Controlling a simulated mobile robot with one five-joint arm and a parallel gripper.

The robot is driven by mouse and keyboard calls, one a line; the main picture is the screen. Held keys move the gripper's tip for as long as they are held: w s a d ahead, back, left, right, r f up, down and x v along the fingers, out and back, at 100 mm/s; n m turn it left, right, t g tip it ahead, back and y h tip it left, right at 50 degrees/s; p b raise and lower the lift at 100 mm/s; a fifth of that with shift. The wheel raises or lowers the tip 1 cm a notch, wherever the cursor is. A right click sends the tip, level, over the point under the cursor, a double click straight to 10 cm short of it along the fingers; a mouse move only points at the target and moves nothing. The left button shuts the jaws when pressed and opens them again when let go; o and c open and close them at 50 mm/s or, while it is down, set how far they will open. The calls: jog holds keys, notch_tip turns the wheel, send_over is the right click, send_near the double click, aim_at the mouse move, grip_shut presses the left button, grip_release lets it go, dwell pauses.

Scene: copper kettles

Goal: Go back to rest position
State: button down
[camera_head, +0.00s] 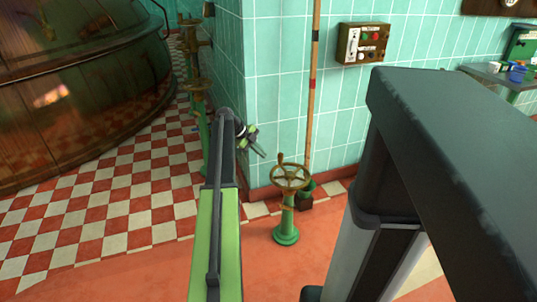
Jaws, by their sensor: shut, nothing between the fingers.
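My green and dark grey arm reaches up the middle of the head view. My gripper (259,150) is at its far end, small in the picture, pointing down and to the right. It is shut and empty. It appears just above and left of a brass handwheel (290,177) on a green pedestal (286,232), apart from it in the picture. The depth between them is hard to judge.
A teal tiled wall corner (275,90) stands behind the gripper, with a control box (363,43) on it. A large copper kettle (70,90) fills the upper left. Brass valves (196,85) stand beside the wall. Checkered floor (120,215) at left is clear.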

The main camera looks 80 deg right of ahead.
jog(key=w+d+r+p, duration=0.2)
jog(key=w+r+p, duration=0.2)
jog(key=r, duration=0.3)
jog(key=shift+w+p, duration=0.4)
jog(key=shift+p, duration=0.15)
jog(key=shift+d, duration=0.1)
